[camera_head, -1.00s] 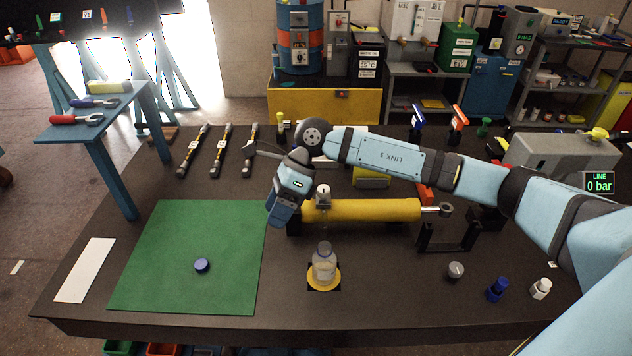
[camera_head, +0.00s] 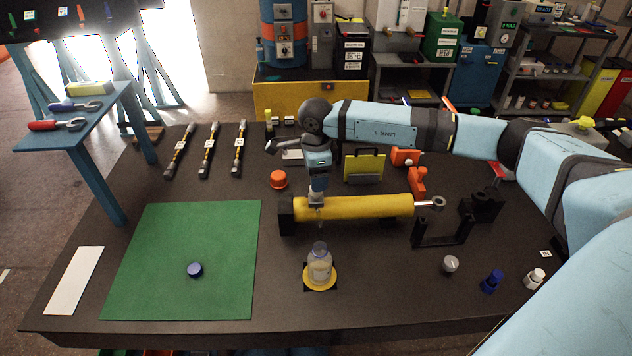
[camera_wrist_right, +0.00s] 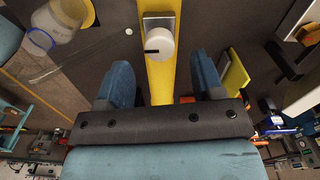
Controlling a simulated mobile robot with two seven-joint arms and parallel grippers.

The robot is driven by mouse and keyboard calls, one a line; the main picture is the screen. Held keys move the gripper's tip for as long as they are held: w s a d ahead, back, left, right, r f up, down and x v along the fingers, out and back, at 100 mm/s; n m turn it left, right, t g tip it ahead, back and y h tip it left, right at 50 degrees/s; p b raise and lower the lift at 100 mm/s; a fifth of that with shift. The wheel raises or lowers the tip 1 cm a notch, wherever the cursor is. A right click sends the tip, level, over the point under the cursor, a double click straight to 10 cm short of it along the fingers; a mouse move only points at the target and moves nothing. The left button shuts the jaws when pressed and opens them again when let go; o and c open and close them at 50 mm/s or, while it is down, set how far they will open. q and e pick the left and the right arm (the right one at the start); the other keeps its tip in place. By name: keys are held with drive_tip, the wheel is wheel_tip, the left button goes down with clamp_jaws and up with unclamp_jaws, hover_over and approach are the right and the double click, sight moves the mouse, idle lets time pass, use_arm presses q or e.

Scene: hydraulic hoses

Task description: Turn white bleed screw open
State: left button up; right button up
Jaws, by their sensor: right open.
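The white bleed screw (camera_wrist_right: 160,43) is a round white knob with a black mark, on a grey metal block on the yellow cylinder (camera_head: 375,207). In the head view my right gripper hides most of it. My right gripper (camera_head: 317,197) points down over the left part of the cylinder. In the right wrist view its two blue fingers (camera_wrist_right: 162,78) are open and empty, with the knob ahead of the gap between them. I cannot tell whether they touch it. A clear bottle (camera_head: 320,268) stands in front of the cylinder on a yellow disc. My left gripper is not in view.
A green mat (camera_head: 185,265) with a blue cap (camera_head: 195,269) lies at the left. An orange cap (camera_head: 278,179) and several hoses stand or lie behind. A black bracket (camera_head: 442,232) and small grey, blue and white caps are at the right. The front of the table is mostly clear.

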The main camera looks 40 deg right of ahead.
drive_tip(key=shift+f, duration=1.75)
drive_tip(key=c, duration=0.9)
